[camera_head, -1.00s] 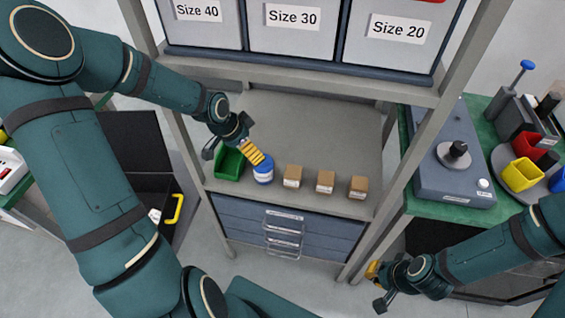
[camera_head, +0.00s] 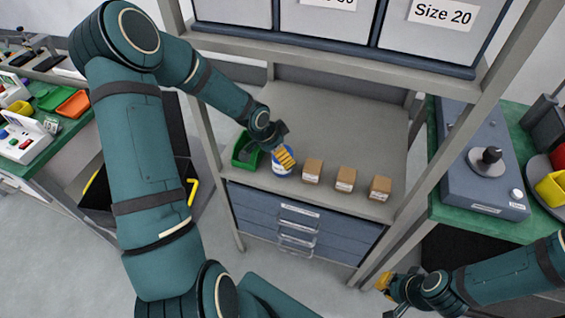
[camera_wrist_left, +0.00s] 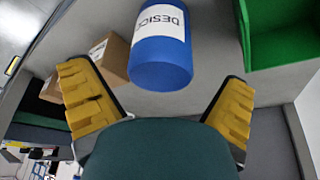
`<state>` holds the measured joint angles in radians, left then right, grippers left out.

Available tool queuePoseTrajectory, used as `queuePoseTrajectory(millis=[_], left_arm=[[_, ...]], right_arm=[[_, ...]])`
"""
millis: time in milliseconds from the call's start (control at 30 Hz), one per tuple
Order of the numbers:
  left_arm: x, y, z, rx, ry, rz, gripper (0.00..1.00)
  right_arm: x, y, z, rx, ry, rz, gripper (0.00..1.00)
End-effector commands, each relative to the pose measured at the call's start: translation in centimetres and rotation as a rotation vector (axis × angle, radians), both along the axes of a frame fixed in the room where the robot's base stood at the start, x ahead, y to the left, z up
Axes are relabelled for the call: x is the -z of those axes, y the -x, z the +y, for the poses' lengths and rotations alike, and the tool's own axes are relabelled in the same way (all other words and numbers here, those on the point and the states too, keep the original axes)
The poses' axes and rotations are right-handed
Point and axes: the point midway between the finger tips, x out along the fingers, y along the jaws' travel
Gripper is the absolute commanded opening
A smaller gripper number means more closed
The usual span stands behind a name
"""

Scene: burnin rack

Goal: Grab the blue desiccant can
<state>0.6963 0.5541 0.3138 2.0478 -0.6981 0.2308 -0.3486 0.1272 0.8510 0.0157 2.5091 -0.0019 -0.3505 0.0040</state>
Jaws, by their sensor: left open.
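The blue desiccant can (camera_head: 280,172), with a white label, stands on the rack's shelf between a green bin and small brown boxes. In the head view my left gripper (camera_head: 283,155) hides part of it. In the left wrist view the can (camera_wrist_left: 162,62) lies ahead of the open left fingers (camera_wrist_left: 158,112), roughly centred between them, with no finger seen closed on it. Its label reads "DESIC", the rest cut off. My right gripper (camera_head: 384,292) is low at the right, away from the shelf; its jaw opening is unclear.
The green bin (camera_head: 243,152) is just left of the can. Several brown boxes (camera_head: 313,171) stand in a row to its right. Rack posts (camera_head: 205,130) and the upper shelf of size-labelled bins (camera_head: 345,72) frame the space. The shelf's back is clear.

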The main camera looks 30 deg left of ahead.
Motion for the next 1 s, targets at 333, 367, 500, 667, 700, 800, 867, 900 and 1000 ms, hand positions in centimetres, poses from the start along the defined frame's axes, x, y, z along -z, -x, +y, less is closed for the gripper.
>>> queuePoseTrajectory(millis=[333,367,500,667,700,800,867,900,1000], left_arm=[[3.1,-1.0,-0.5,0.0,0.0,0.0,1.0],[3.1,-1.0,-0.4,0.0,0.0,0.0,1.0],[3.1,-1.0,-0.4,0.0,0.0,0.0,0.79],[3.1,-1.0,-0.4,0.0,0.0,0.0,0.25],[3.1,-1.0,-0.4,0.0,0.0,0.0,0.25],[3.0,-1.0,-0.5,0.0,0.0,-0.001,0.25],[3.0,-1.0,-0.5,0.0,0.0,-0.001,0.25],[3.0,-1.0,-0.5,0.0,0.0,-0.001,0.25],[3.0,-1.0,-0.5,0.0,0.0,-0.001,0.25]], right_arm=[[1.3,-0.3,0.0,0.001,0.001,-0.006,0.0],[1.3,-0.3,0.0,0.001,0.001,-0.006,0.0],[1.2,-0.3,0.0,0.001,0.001,-0.006,0.0],[1.2,-0.3,0.0,0.001,0.001,-0.006,0.0],[1.3,-0.3,0.0,0.001,0.001,-0.006,0.0],[1.3,-0.3,0.0,0.001,0.001,-0.006,0.0],[1.3,-0.3,0.0,0.001,0.001,-0.006,0.0],[1.3,-0.3,0.0,0.001,0.001,-0.006,0.0],[1.2,-0.3,0.0,0.001,0.001,-0.006,0.0]])
